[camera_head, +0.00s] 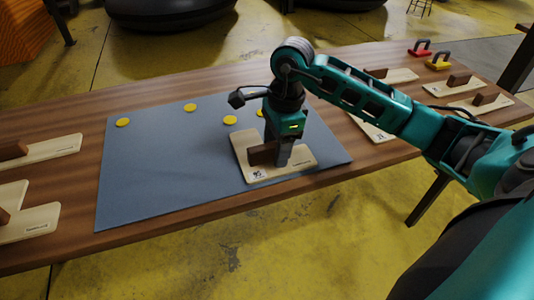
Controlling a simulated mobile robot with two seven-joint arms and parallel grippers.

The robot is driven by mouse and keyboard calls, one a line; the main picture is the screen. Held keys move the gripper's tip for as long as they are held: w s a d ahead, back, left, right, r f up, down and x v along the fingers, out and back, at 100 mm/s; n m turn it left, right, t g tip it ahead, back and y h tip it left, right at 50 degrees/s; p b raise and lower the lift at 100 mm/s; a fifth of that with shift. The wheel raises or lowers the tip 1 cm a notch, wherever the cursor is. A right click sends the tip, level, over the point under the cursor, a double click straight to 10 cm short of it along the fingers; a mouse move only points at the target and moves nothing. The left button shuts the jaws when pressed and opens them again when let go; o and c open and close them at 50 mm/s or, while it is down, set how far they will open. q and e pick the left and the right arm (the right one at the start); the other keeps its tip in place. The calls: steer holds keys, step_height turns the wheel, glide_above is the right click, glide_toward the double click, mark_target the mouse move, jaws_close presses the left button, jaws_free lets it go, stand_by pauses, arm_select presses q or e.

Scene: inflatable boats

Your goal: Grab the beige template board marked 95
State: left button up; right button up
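The beige template board marked 95 (256,175) lies flat on the grey-blue mat, with a dark brown block handle (261,154) on top. My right gripper (283,162) points straight down at the right part of this handle, with its fingers low against the board. The fingers overlap the handle in the view, and the far finger is hidden, so I cannot tell whether they are closed on it. My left gripper is not in view.
The grey-blue mat (150,180) on the wooden table (75,115) carries several yellow discs (190,107). Other beige boards with brown handles lie at the left (60,147) and right (455,87). Red (420,49) and yellow (438,63) handled blocks stand at the far right.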

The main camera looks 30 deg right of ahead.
jaws_close()
steer(key=shift+r, duration=0.2)
stand_by(0.3)
